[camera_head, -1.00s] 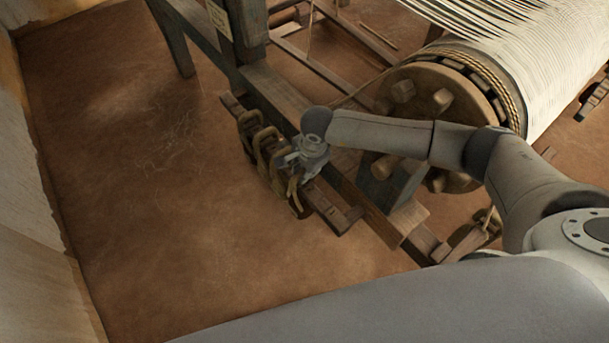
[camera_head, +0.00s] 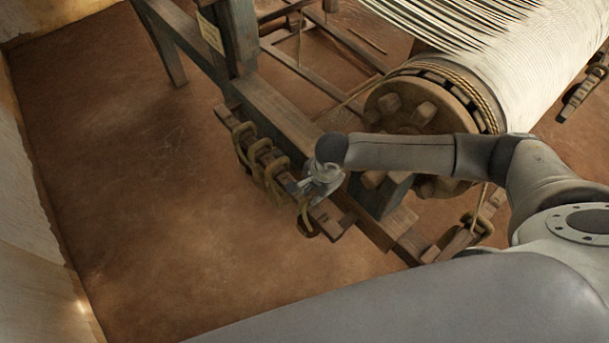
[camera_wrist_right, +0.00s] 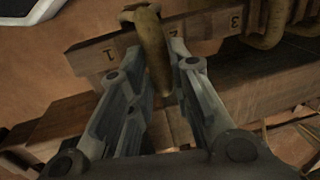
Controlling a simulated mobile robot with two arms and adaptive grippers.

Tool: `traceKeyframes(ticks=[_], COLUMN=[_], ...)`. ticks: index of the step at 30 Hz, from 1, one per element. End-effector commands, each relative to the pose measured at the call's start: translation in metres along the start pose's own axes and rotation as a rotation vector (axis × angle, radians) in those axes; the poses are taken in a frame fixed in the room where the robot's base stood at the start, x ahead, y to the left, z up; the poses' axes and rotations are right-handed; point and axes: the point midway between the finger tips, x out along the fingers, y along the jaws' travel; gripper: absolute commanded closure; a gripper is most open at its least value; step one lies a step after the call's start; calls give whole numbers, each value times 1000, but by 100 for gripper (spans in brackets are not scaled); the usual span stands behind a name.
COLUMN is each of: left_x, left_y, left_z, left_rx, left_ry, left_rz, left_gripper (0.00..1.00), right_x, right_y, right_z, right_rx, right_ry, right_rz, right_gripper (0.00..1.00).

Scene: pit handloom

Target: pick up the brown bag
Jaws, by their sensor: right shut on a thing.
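My right gripper (camera_head: 318,192) is at the lower end of a wooden rail. It is shut on a tan-brown, curved, strap-like thing (camera_head: 305,218), which may be the brown bag; no full bag body can be made out. In the right wrist view this thing (camera_wrist_right: 151,38) runs down between the two fingers (camera_wrist_right: 154,62), in front of the rail's numbered face near the 1. Whether it still touches the rail cannot be told. My left gripper is not in view.
The dark wooden rail (camera_head: 328,216) has several similar tan loops (camera_head: 262,162) up its length. The loom beam (camera_head: 275,112) and the large wound roller (camera_head: 415,108) stand to the right. The earth floor (camera_head: 130,190) to the left is clear.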

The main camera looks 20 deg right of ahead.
Motion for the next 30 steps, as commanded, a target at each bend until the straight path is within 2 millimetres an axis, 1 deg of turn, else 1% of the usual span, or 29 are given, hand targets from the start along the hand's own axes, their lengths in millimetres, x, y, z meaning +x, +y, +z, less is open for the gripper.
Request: traceKeyframes(ticks=[1,6,14,24,30], left_x=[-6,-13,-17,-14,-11], left_y=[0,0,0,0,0], left_z=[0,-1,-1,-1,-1], left_rx=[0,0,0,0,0], left_ry=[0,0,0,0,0], left_rz=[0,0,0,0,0], left_gripper=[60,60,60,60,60], right_x=[-6,-13,-22,-36,-43], right_y=[12,49,106,186,218], right_z=[-1,0,0,-1,0], right_rx=[-1,0,-1,-1,0], right_ry=[0,-1,0,1,-1], right_rz=[3,3,4,4,2], right_gripper=[100,100,100,100,100])
